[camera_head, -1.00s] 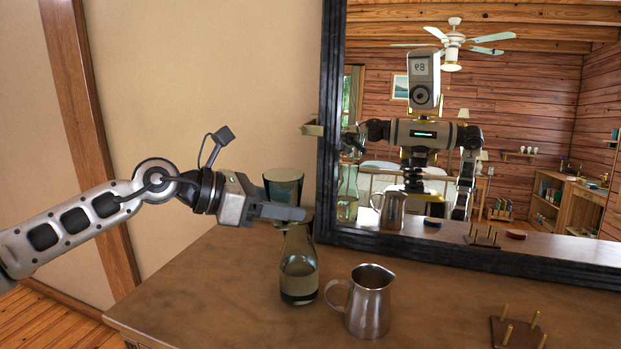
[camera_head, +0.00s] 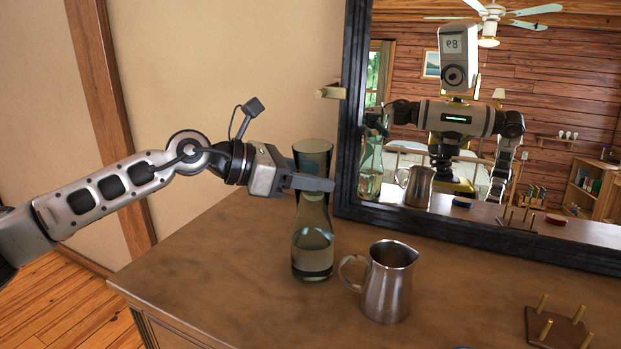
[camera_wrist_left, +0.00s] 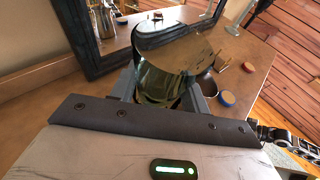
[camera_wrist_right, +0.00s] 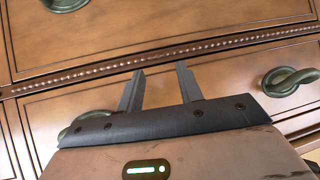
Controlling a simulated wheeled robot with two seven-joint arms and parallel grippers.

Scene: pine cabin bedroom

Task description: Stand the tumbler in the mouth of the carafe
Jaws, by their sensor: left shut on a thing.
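The tumbler (camera_head: 313,155) is a smoky blue-green glass, upright in the head view. My left gripper (camera_head: 310,184) is shut on it from the left; its fingers cover the tumbler's lower part. The tumbler also shows between the fingers in the left wrist view (camera_wrist_left: 160,84). The clear carafe (camera_head: 312,245) stands upright on the dresser directly below, with some liquid inside. Its mouth is hidden behind the fingers, so I cannot tell whether the tumbler touches it. My right gripper (camera_wrist_right: 160,82) is open and empty in front of the dresser drawers.
A metal jug (camera_head: 388,285) stands right of the carafe, its handle toward it. A peg rack (camera_head: 556,328) lies further right on the dresser top (camera_head: 230,265). A dark-framed mirror (camera_head: 352,120) stands close behind. The dresser's left side is clear.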

